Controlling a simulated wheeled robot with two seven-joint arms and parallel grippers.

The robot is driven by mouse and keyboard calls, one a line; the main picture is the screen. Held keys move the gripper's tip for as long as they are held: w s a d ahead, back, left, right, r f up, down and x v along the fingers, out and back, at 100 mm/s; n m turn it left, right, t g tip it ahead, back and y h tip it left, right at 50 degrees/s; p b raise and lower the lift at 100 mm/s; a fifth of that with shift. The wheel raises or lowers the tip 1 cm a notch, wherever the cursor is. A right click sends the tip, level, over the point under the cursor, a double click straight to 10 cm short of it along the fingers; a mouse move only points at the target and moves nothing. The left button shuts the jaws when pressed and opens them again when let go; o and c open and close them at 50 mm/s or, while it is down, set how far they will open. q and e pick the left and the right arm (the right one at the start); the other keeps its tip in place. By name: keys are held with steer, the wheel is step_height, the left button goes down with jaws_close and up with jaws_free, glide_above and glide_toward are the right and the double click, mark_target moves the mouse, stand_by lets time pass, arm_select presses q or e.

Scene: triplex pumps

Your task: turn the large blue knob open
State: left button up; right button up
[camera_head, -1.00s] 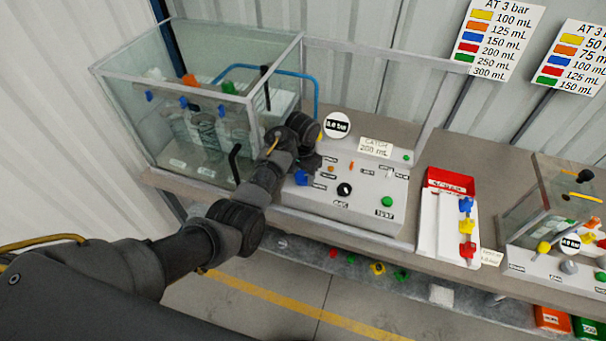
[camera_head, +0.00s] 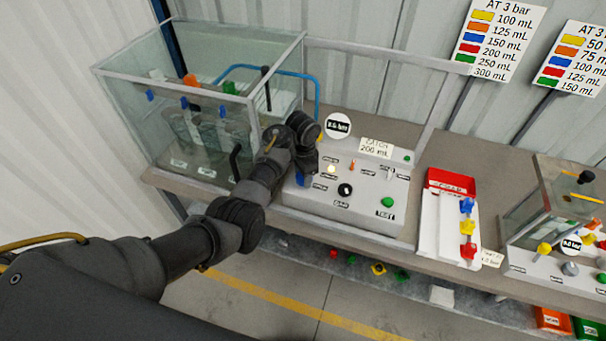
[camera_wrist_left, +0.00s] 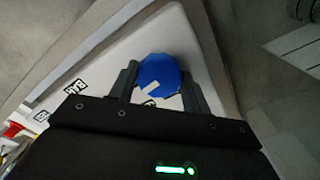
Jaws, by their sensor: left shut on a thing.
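The large blue knob (camera_head: 300,181) is at the left end of the light-grey control panel (camera_head: 345,208). The dark left gripper (camera_head: 309,170) is over it and hides part of it in the head view. In the left wrist view, the blue knob (camera_wrist_left: 157,73) with a white mark sits between the two fingers of the left gripper (camera_wrist_left: 160,84). The gripper is shut on the knob. The right gripper is not in view.
A glass tank (camera_head: 200,100) stands left of the panel. A round gauge (camera_head: 338,125), a lit yellow lamp (camera_head: 331,169), a black knob (camera_head: 345,190) and a green button (camera_head: 388,202) are close by. A red tray (camera_head: 450,181) lies to the right.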

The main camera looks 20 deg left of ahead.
arm_select(q)
steer(key=o, duration=1)
